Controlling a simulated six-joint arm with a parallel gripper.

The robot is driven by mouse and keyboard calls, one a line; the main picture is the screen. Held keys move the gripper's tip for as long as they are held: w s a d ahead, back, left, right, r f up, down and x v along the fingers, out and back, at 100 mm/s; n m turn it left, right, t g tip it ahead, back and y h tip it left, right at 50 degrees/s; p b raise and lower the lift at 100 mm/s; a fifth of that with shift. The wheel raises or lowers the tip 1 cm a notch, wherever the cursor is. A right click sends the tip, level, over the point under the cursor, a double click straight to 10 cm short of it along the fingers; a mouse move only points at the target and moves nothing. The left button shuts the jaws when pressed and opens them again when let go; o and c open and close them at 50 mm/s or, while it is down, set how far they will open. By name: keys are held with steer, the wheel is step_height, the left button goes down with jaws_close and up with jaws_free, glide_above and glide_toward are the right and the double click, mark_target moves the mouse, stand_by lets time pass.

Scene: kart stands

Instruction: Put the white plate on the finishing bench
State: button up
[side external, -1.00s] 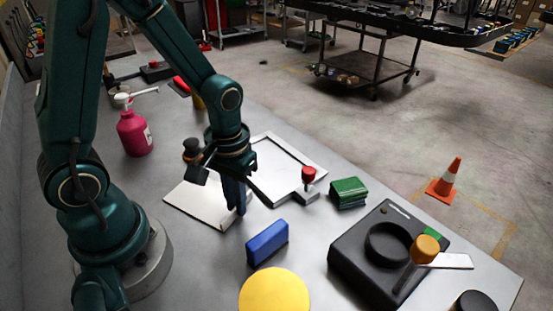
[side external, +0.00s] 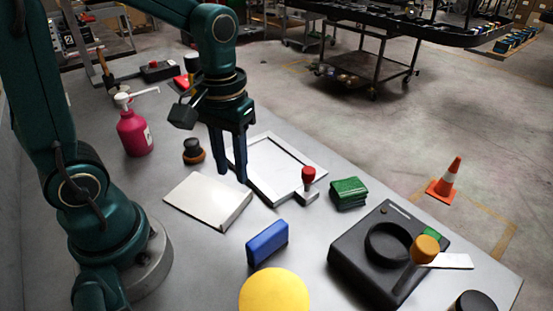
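The white plate (side external: 205,202) lies flat on the grey tabletop, in front of my gripper. My gripper (side external: 230,175) points down above the far side of the plate, near the left edge of a white-framed flat panel (side external: 297,149). Its two blue fingers are apart with nothing seen between them. The fingers do not appear to touch the plate. I cannot tell for sure which surface is the finishing bench; the white-framed panel lies just behind and right of the plate.
A red-knobbed clamp (side external: 308,185) stands at the panel's near corner. A green block (side external: 348,192), blue block (side external: 267,243), yellow disc (side external: 274,292) and black machine (side external: 375,262) lie to the right and front. A dark knob (side external: 193,150) and pink bottle (side external: 134,131) stand left.

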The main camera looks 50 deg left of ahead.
steer(key=s+d+r+m+t, duration=0.2)
steer(key=s+r+m+t, duration=0.2)
steer(key=r+t, duration=0.1)
steer(key=shift+s+r+m+t, duration=0.3)
steer(key=shift+s+r, duration=0.05)
steer(key=shift+r, duration=0.05)
stand_by(1.4)
